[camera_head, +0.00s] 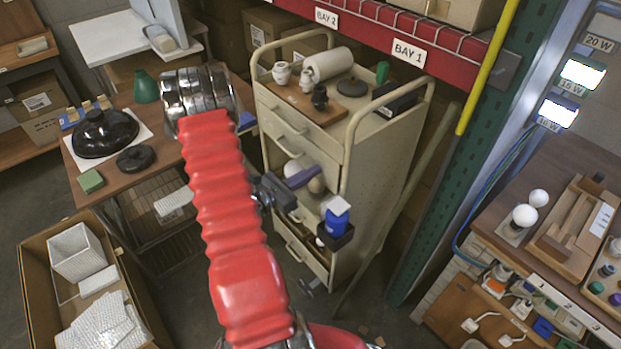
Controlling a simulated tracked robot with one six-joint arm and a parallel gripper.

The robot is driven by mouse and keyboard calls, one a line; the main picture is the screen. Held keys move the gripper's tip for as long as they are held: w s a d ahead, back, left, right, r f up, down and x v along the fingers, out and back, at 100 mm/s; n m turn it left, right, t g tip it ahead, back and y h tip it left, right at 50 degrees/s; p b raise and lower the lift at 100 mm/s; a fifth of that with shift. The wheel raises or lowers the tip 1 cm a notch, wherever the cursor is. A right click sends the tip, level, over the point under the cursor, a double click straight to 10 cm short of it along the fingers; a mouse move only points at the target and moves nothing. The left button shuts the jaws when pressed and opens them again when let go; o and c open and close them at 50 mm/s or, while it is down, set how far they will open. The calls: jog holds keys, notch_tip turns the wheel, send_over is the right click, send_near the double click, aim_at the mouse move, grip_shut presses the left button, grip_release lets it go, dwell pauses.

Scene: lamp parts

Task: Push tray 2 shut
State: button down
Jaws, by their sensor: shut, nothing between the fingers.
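A cream trolley (375,170) stands mid-view with a stack of trays or drawers. Its top drawer (300,115) has a bar handle and looks closed. Below it, a middle level shows a white globe (293,172) and a beige rounded piece (317,184). A lower front (300,250) also has a handle. No tray number is legible, so I cannot tell which is tray 2 or how far out it stands. My gripper (287,189), dark grey, is shut and empty at the trolley's front by the middle level. Contact cannot be told; my red-sleeved arm hides part of the left.
Loose parts and a white roll (328,64) lie on top. A wooden table (150,140) stands left, a cardboard box (35,270) lower left, and a workbench (545,160) right.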

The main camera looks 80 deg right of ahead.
jog(key=shift+s+d, duration=0.1)
jog(key=shift+d, duration=0.25)
jog(key=v, duration=1.4)
jog(key=shift+a, duration=0.3)
jog(key=shift+f, duration=0.1)
dwell(0.4)
